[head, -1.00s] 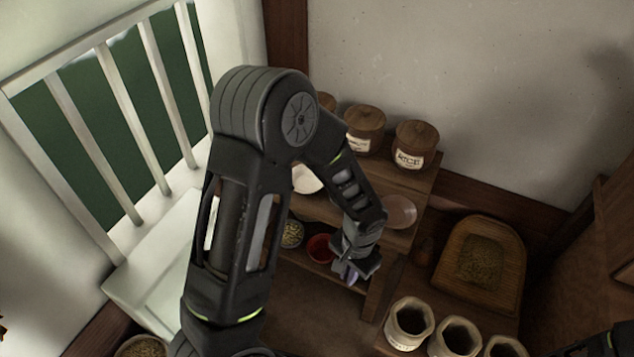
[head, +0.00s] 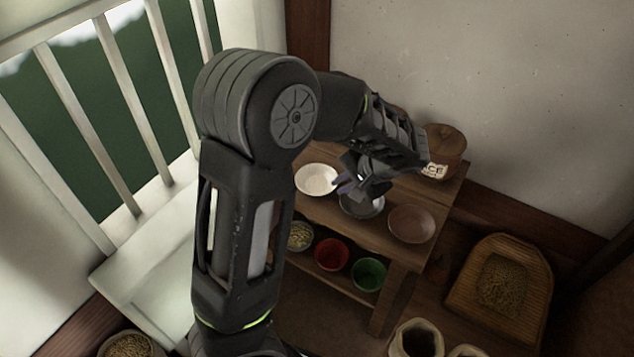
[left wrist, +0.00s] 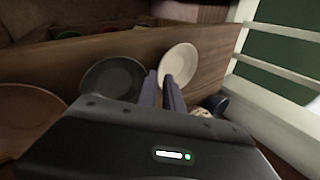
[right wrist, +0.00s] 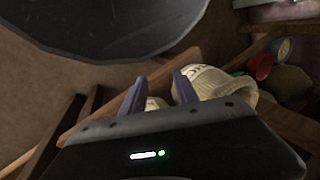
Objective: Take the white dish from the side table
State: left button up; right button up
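The white dish (head: 314,179) lies on the top of the wooden side table (head: 395,254), left of a dark dish (head: 361,207) and a brown dish (head: 411,223). My left gripper (head: 341,184) is at the white dish's right edge, its fingers pointing left towards it. In the left wrist view the white dish (left wrist: 181,60) shows just beyond the fingertips (left wrist: 160,76), which have a narrow empty gap between them. I cannot tell whether they touch the rim. My right gripper (right wrist: 158,80) is open and empty, away from the dish.
A lidded wooden jar (head: 443,150) stands at the table's back, partly behind my left arm. A red bowl (head: 332,254) and a green bowl (head: 368,274) are on the lower shelf. A woven tray of grain (head: 502,285) and open sacks (head: 417,341) are at the right.

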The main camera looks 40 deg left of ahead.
aim_at(332, 198)
pick_arm(q)
jog(key=shift+a+f, duration=0.1)
jog(key=shift+f, duration=0.05)
jog(key=x, duration=0.5)
jog(key=shift+b, duration=0.35)
jog(key=shift+c, duration=0.3)
grip_shut()
dwell(1.2)
notch_tip(332, 198, up, 10)
jog(key=p, duration=0.2)
dwell(0.5)
dwell(0.4)
